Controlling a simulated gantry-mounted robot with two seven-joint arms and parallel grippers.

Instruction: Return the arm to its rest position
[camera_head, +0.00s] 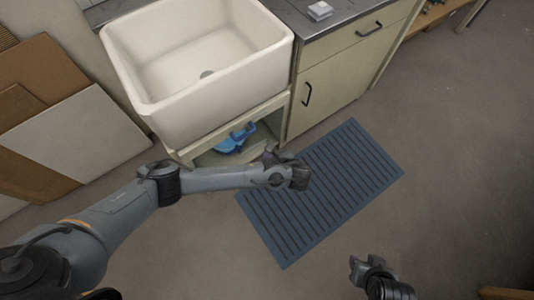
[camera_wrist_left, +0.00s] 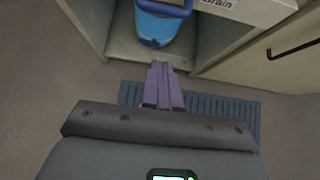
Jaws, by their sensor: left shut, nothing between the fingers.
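My left arm reaches in from the left in the head view. Its gripper (camera_head: 298,175) hangs over the upper part of the blue ribbed mat (camera_head: 335,190), in front of the sink cabinet. In the left wrist view its two purple-grey fingers (camera_wrist_left: 163,85) lie together, shut with nothing between them. They point toward the open space under the sink, apart from the blue bucket (camera_wrist_left: 160,25) there. My right gripper (camera_head: 366,268) shows at the lower right of the head view, above the floor; its finger gap is too small to judge.
A white sink (camera_head: 200,60) stands on the open cabinet at the top, with the bucket (camera_head: 235,140) inside. A drawer cabinet (camera_head: 330,85) adjoins it, with a small white block (camera_head: 320,10) on top. Boards (camera_head: 60,130) lean at the left.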

